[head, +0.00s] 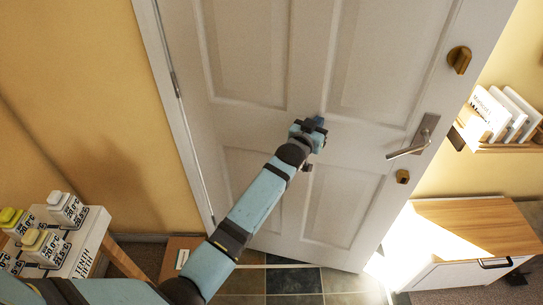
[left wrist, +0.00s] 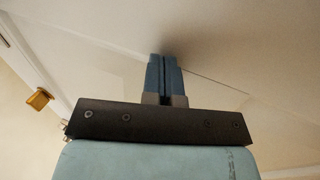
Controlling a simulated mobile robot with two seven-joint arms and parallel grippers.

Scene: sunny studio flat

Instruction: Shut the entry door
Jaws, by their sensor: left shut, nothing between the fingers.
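The entry door (head: 313,60) is a white panelled door that fills the middle of the head view. It stands open, with hinges on its left edge and bright light at its lower right edge. A metal lever handle (head: 412,142) and brass locks (head: 459,59) sit near its right edge. My left gripper (head: 316,122) is shut and empty, its fingertips at the middle of the door. In the left wrist view the shut fingers (left wrist: 164,76) point at the white door surface (left wrist: 225,65); they look very close, but I cannot tell if they touch. My right gripper is not in view.
A low cabinet with a wooden top (head: 475,222) stands at the right, below a wall shelf (head: 515,147) with white books. A small stand (head: 88,240) with labelled bottles is at the lower left. Dark floor tiles (head: 295,281) lie below the door.

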